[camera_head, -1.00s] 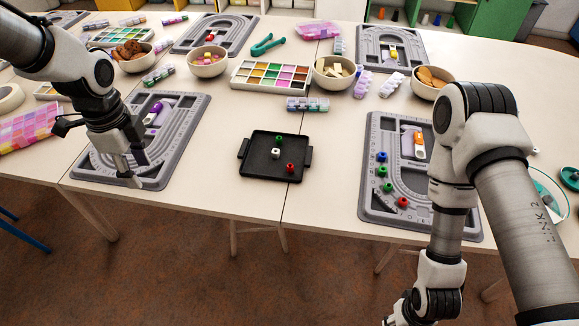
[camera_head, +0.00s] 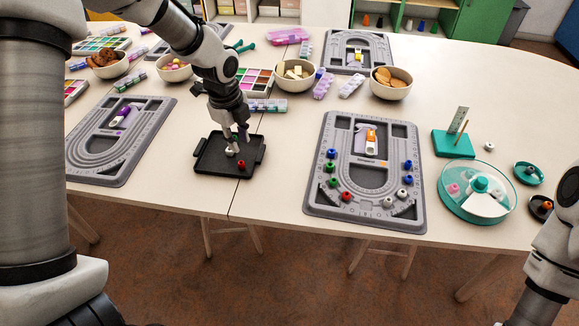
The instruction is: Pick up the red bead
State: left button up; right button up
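A red bead (camera_head: 241,164) sits on the black tray (camera_head: 212,168), towards its right front. A white bead (camera_head: 229,151) and a green bead (camera_head: 235,138) are behind it on the tray, partly covered by my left gripper. My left gripper (camera_head: 237,138) points down over the back part of the tray, with its fingers apart, behind the red bead. I cannot tell whether the fingers touch the white or green bead. Another red bead (camera_head: 346,197) lies on the right grey bead board (camera_head: 320,205). Part of my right arm shows at the lower right; its gripper is out of view.
The right board also holds green, blue and white beads. Another grey board (camera_head: 85,172) lies left of the tray. A turquoise-based round container (camera_head: 447,205) and small dishes stand at the right. Bowls and a paint-like colour case (camera_head: 258,82) are behind the tray.

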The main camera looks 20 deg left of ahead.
aim_at(241, 169)
pick_arm(q)
jog(key=f, duration=0.2)
jog(key=a+f, duration=0.1)
jog(key=f, duration=0.1)
jog(key=shift+s+a, duration=0.15)
jog(key=shift+s, duration=0.05)
jog(key=f, duration=0.3)
jog(key=shift+w+d+f+b, duration=0.3)
jog(key=shift+w+d+f, duration=0.05)
jog(key=shift+f, duration=0.05)
jog(key=shift+a+f, duration=0.15)
jog(key=shift+f, duration=0.35)
jog(key=shift+r, duration=0.1)
jog(key=c, duration=0.3)
